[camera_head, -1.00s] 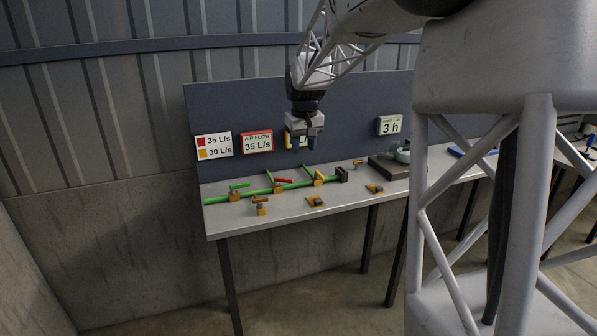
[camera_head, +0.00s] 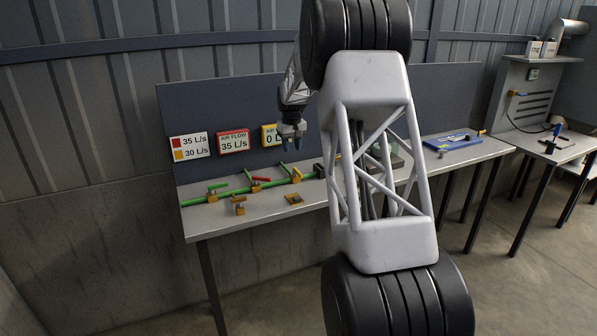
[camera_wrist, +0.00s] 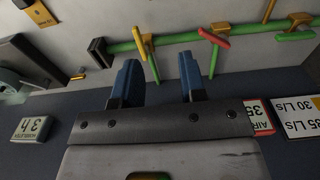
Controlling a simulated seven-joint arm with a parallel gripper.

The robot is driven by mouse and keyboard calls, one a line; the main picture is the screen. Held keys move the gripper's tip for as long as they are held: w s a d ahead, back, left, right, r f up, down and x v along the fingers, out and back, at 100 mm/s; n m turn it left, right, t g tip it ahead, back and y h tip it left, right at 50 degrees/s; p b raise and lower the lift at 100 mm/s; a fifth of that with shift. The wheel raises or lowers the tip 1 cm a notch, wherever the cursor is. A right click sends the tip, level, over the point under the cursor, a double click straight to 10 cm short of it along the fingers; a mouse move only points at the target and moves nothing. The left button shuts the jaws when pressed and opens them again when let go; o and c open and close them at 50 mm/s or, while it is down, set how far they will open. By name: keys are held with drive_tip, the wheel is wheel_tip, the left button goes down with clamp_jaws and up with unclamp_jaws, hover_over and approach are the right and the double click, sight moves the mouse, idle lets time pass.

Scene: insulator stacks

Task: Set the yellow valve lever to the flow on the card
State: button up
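The card (camera_head: 189,147) on the back panel reads 35 L/s beside a red square and 30 L/s beside a yellow square. The yellow valve lever (camera_head: 297,174) sits on the green pipe (camera_head: 229,190), roughly crosswise to it; it also shows in the wrist view (camera_wrist: 138,36). The red lever (camera_head: 261,179) lies roughly along the pipe and shows in the wrist view (camera_wrist: 214,38). The yellow-framed display (camera_head: 270,136) shows 0, partly covered. My gripper (camera_head: 292,149) is above the bench near the yellow lever. Its blue fingers (camera_wrist: 159,64) are apart and empty, not touching the lever.
The red-framed display (camera_head: 233,141) reads 35 L/s. Orange fittings (camera_head: 239,204) stand on the bench front. A dark block (camera_head: 319,171) ends the pipe. My arm hides the bench middle.

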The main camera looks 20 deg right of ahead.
approach(298, 174)
drive_tip(key=shift+w+d+f, duration=0.35)
drive_tip(key=shift+w+d, duration=0.05)
drive_tip(key=shift+w, duration=0.15)
drive_tip(key=shift+f, duration=0.15)
drive_tip(key=shift+f, duration=3.75)
clamp_jaws()
